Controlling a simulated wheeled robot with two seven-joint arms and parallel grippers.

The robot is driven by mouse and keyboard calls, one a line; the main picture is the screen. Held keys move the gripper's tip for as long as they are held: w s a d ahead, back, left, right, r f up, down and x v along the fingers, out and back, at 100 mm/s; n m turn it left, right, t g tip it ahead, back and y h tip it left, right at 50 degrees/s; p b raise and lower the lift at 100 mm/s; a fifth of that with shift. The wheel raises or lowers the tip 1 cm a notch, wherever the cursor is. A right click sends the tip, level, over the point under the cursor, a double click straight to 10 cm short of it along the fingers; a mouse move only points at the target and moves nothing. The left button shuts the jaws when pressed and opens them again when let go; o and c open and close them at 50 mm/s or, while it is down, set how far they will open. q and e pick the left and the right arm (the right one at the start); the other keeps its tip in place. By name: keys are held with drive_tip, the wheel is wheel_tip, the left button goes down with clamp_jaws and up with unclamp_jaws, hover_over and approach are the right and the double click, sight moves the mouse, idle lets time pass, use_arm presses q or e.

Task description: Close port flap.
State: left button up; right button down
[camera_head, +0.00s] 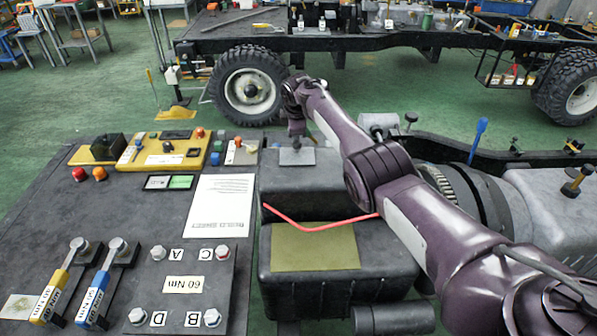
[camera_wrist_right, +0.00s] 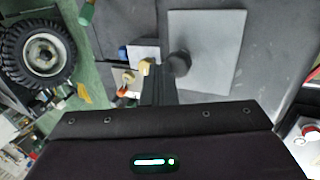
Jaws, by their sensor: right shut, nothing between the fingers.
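A small light grey square plate (camera_head: 296,157), which looks like the port flap, sits on the dark box-shaped housing (camera_head: 305,180) in the middle of the head view. In the right wrist view the pale plate (camera_wrist_right: 215,45) lies flat-looking beyond the fingers, with a dark round knob (camera_wrist_right: 178,63) at its lower left edge. I cannot tell how far it stands open. My right gripper (camera_head: 296,143) is shut and empty, pointing down right at the plate. Whether it touches the plate is hidden. My left gripper is not in view.
A bench panel (camera_head: 130,215) with a yellow control box (camera_head: 165,152), a paper sheet (camera_head: 221,205) and two torque wrenches (camera_head: 97,290) lies at left. A red cable (camera_head: 310,227) crosses the housing. A wheeled chassis (camera_head: 350,40) is behind.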

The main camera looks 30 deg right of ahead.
drive_tip(key=shift+r+p, duration=0.2)
drive_tip(key=shift+p, duration=0.2)
wheel_tip(320, 180, up, 5)
drive_tip(key=p, duration=0.4)
drive_tip(key=shift+d+f+p, duration=0.1)
drive_tip(key=shift+f+p, duration=0.1)
drive_tip(key=shift+p, duration=0.2)
drive_tip(key=shift+r+b, duration=0.5)
drive_tip(key=shift+b, duration=0.3)
wheel_tip(320, 180, up, 8)
drive_tip(key=b, duration=0.2)
